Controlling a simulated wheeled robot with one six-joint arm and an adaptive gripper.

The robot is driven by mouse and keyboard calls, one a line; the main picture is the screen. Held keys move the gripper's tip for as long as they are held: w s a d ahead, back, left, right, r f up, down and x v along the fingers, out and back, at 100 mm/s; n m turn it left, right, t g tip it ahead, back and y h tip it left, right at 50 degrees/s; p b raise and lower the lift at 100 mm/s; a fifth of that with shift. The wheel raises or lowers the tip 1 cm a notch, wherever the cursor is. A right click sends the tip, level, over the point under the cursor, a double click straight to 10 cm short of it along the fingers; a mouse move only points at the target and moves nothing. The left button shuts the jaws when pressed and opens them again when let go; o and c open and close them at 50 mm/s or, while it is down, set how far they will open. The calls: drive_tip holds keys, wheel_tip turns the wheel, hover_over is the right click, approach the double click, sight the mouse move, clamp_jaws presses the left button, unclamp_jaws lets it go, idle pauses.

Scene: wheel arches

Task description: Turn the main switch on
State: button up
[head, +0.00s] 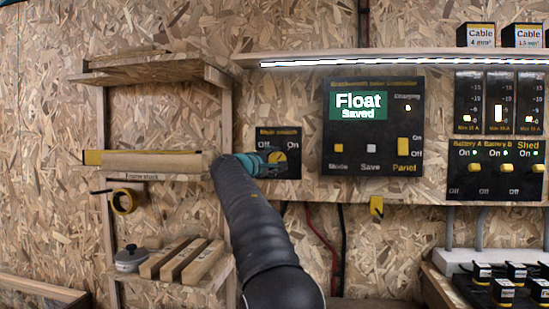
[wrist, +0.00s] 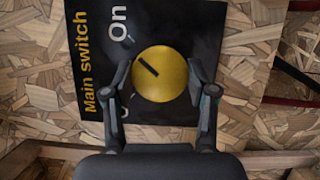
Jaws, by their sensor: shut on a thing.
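The main switch is a round yellow knob (wrist: 168,82) on a black plate (wrist: 85,40) lettered "Main switch" and "On". In the wrist view the lettering is turned sideways. The knob's black mark slants to the upper left there, which is up and somewhat right on the plate, toward the On side. My gripper (wrist: 160,74) has one finger on each side of the knob and is shut on it. The Off label is mostly hidden by a finger in the wrist view. In the head view my gripper (head: 271,160) reaches the knob (head: 279,156) from the left.
A solar controller panel (head: 374,165) reading "Float Saved" is right of the switch. A breaker panel (head: 495,168) is farther right. A wooden shelf (head: 150,168) stands close on the left. A lit shelf (head: 400,56) runs above. Cables (head: 318,240) hang below.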

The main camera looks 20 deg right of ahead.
drive_tip(key=shift+m, duration=0.5)
drive_tip(key=o, duration=1.2)
drive_tip(key=shift+c, duration=0.2)
drive_tip(key=shift+a, duration=0.1)
drive_tip(key=v, duration=1.2)
drive_tip(key=shift+r, duration=0.15)
drive_tip(key=shift+w, duration=0.1)
